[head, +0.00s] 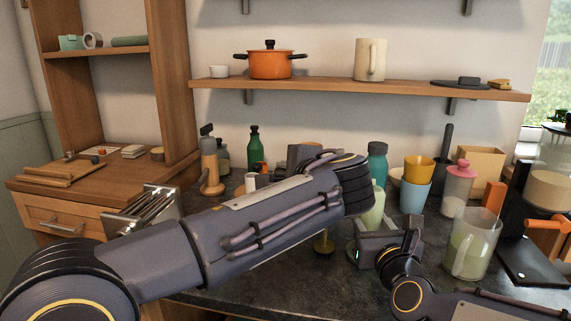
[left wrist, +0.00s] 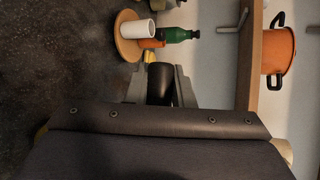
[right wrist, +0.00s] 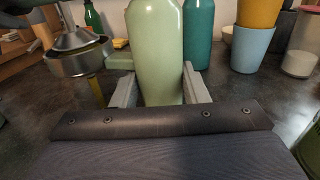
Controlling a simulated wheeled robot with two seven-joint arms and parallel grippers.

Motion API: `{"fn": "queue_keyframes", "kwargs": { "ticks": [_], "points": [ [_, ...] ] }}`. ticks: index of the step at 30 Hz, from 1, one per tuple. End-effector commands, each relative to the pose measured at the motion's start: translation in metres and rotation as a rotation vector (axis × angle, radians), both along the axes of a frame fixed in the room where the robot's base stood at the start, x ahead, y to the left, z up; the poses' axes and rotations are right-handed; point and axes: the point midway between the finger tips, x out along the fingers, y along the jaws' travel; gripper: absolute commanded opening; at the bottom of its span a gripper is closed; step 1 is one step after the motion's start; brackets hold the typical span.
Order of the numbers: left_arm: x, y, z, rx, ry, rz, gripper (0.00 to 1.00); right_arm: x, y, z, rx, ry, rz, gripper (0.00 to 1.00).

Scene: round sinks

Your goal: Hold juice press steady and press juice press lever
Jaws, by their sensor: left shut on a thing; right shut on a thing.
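The juice press is mostly hidden behind my left arm in the head view; a gold part (head: 323,243) shows below it. Its metal cup and cone (right wrist: 80,60) and gold post show at left in the right wrist view. My left gripper (head: 305,155) is shut on a dark cylinder, apparently the press lever's handle (left wrist: 160,83), with a gold piece beyond it. My right gripper (right wrist: 160,88) has its fingers on both sides of a pale green bottle (right wrist: 157,45) standing upright, to the right of the press. The bottle also shows in the head view (head: 373,210).
A teal bottle (head: 377,160), yellow and blue cups (head: 415,190) and a pink-lidded shaker (head: 458,185) stand behind and right. A clear jug (head: 470,248) is close to my right arm. A green bottle (head: 256,145) and toaster (head: 145,212) are at left.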

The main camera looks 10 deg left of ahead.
Motion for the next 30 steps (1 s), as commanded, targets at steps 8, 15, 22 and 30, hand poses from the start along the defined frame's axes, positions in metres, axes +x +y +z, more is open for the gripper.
{"fn": "queue_keyframes", "kwargs": {
  "ticks": [8, 15, 22, 30],
  "points": [
    [-0.0003, -0.0018, -0.0075, -0.031, 0.002, -0.004, 0.0, -0.0006, 0.0009, -0.009, -0.005, 0.02, 0.005, 0.11],
    [-0.0003, -0.0022, -0.0082, -0.03, 0.005, -0.004, 0.0, -0.0006, 0.001, -0.0091, -0.004, 0.02, 0.005, 0.11],
    [-0.0003, -0.0017, -0.0079, -0.029, 0.004, -0.003, 0.44, -0.0007, 0.0009, -0.009, -0.004, 0.02, 0.005, 0.11],
    [-0.0028, -0.0029, -0.0059, -0.029, 0.003, -0.001, 0.44, -0.0006, 0.0007, -0.009, -0.005, 0.02, 0.005, 0.11]
  ]
}}
